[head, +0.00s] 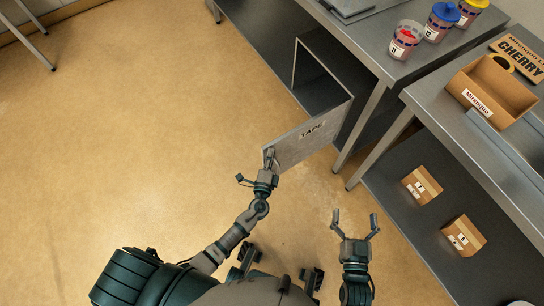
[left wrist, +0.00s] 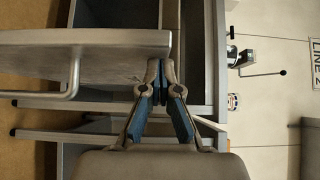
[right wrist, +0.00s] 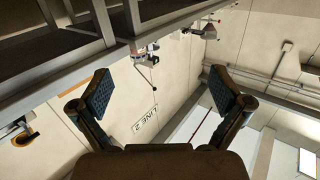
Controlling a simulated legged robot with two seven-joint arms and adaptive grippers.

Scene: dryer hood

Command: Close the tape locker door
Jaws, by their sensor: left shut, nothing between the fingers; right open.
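The tape locker (head: 318,80) is an open grey compartment under the steel bench. Its door (head: 290,150) stands swung out into the room, with a TAPE label near its top edge. My left gripper (head: 269,157) is shut and empty at the door's free end. In the left wrist view its closed fingertips (left wrist: 159,75) are right beside the end of the door panel (left wrist: 85,60). I cannot tell if they touch. A bar handle (left wrist: 73,78) shows on the panel there. My right gripper (head: 355,217) is open and empty over the floor, right of the door and apart from it.
A bench leg (head: 362,128) stands just right of the locker. Lidded cups (head: 405,40) stand on the bench. The right bench holds an open cardboard box (head: 490,92), with two small cartons (head: 421,186) on its lower shelf. The floor left of the door is clear.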

